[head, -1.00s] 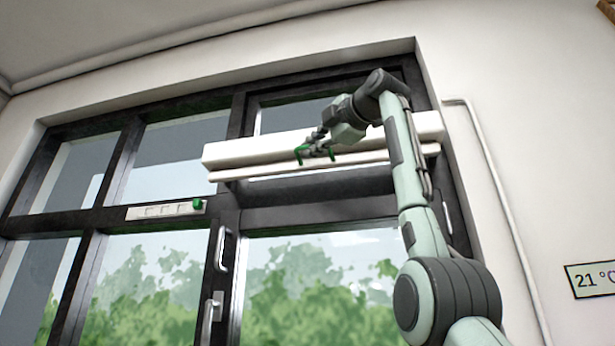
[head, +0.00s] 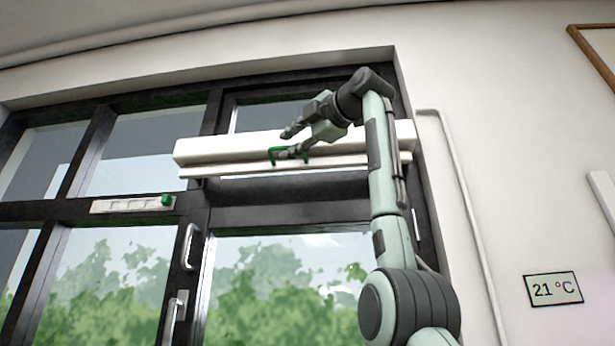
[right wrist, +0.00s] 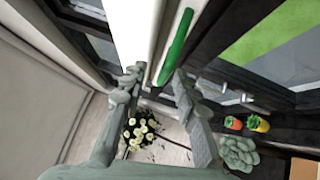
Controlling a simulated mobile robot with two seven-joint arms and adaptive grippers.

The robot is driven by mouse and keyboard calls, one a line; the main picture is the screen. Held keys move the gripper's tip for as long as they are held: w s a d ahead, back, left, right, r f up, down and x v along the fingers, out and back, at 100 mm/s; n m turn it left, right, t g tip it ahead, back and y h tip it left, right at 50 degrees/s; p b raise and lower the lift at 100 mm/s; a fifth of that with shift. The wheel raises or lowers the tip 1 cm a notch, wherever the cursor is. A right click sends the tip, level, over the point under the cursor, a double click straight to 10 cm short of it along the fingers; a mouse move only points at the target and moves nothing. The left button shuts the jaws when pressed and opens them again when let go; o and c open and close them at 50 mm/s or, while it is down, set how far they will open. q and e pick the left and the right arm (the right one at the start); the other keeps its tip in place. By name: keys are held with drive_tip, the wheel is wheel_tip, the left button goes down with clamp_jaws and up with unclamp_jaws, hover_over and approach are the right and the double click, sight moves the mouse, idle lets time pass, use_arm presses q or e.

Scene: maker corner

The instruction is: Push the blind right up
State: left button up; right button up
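The blind shows as a long white housing (head: 225,147) across the upper window, with its white bottom bar (head: 230,172) close beneath it. No blind cloth shows below the bar. A green handle (head: 273,156) is on the blind's front; it also shows as a green strip in the right wrist view (right wrist: 175,47). My right gripper (head: 288,142) is at the handle with its fingers spread. In the right wrist view my right gripper (right wrist: 158,76) is open, and the handle lies just beyond the fingertips, apparently not gripped. My left gripper is not in view.
A white strip with a green knob (head: 166,200) is on the window frame at left. Window handles (head: 188,245) are below it. A 21 °C display (head: 554,290) hangs on the right wall.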

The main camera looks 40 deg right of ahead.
drive_tip(key=s+f, duration=0.1)
drive_tip(key=s, duration=0.9)
drive_tip(key=shift+a, duration=0.25)
drive_tip(key=shift+f, duration=0.1)
drive_tip(key=shift+w+f, duration=0.1)
